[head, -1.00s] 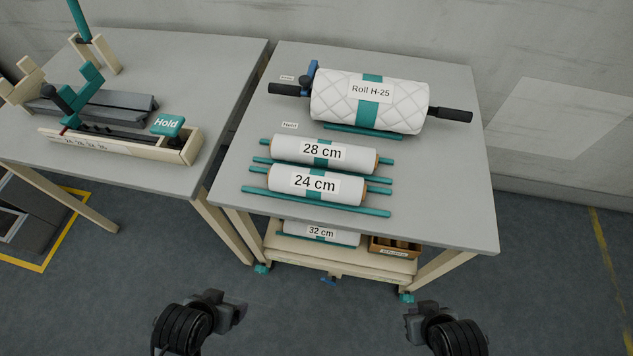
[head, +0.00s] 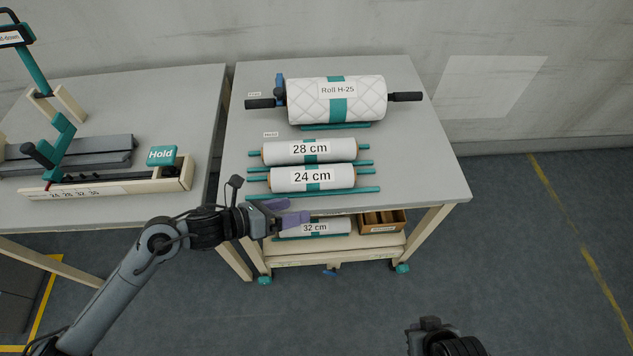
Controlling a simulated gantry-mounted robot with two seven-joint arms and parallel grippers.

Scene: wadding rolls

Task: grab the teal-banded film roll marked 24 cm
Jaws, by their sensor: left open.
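The white film roll marked 24 cm (head: 285,181), with a teal band, lies on the right table between teal rails, nearest the front edge. The roll marked 28 cm (head: 280,153) lies just behind it. My left gripper (head: 290,212) is open and empty, apart from the 24 cm roll, in front of its left part near the table's front edge. It partly covers the lower-shelf roll marked 32 cm (head: 338,227). My right arm (head: 445,338) shows only in part at the bottom; its fingertips are not clearly visible.
A quilted roll marked Roll H-25 (head: 364,99) with black handles lies at the back. Teal rails (head: 340,191) run along the front. A wooden box (head: 382,221) sits on the lower shelf. The left table holds a device with a Hold sign (head: 161,155).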

